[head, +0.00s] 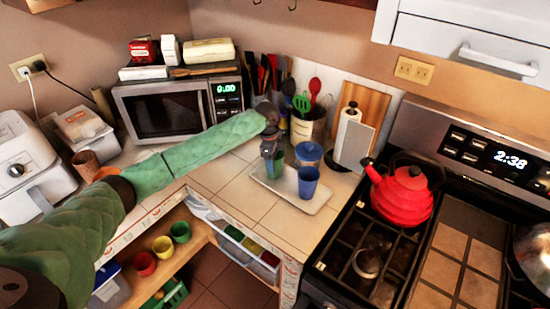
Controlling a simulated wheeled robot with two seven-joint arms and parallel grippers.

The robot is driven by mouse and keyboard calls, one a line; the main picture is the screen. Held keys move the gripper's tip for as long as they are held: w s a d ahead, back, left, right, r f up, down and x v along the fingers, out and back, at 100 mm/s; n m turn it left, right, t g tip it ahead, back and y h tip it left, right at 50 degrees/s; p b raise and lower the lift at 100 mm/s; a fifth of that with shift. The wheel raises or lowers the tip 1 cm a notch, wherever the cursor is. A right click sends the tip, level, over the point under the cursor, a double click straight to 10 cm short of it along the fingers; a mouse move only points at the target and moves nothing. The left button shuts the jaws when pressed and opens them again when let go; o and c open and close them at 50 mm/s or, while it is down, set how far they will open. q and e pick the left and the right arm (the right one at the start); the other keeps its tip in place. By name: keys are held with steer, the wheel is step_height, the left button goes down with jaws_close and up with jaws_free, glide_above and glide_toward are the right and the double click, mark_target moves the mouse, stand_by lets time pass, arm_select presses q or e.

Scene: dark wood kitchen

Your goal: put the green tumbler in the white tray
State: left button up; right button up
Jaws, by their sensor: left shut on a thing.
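My left gripper (273,158) points down at the back left part of the white tray (287,199). It is shut on the green tumbler (276,152), which is largely hidden by the gripper and its fingers. The tumbler is over the tray; I cannot tell whether its base touches it. A blue tumbler (308,183) stands upright at the right end of the tray. My right gripper is not in view.
A utensil crock (306,128) and a paper towel holder (347,138) are farther back. The microwave (170,108) is at left; a red kettle (402,193) sits on the stove. Tiled counter left of the tray is clear.

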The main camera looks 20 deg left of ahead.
arm_select(q)
steer(key=shift+f, duration=0.15)
steer(key=o, duration=1)
steer(key=shift+r, duration=0.2)
step_height(320, 180, up, 12)
steer(key=a+b, duration=0.1)
steer(key=b, duration=0.3)
steer(key=shift+a+f+b, duration=0.15)
steer(key=shift+a+b, duration=0.2)
steer(key=shift+a, duration=0.05)
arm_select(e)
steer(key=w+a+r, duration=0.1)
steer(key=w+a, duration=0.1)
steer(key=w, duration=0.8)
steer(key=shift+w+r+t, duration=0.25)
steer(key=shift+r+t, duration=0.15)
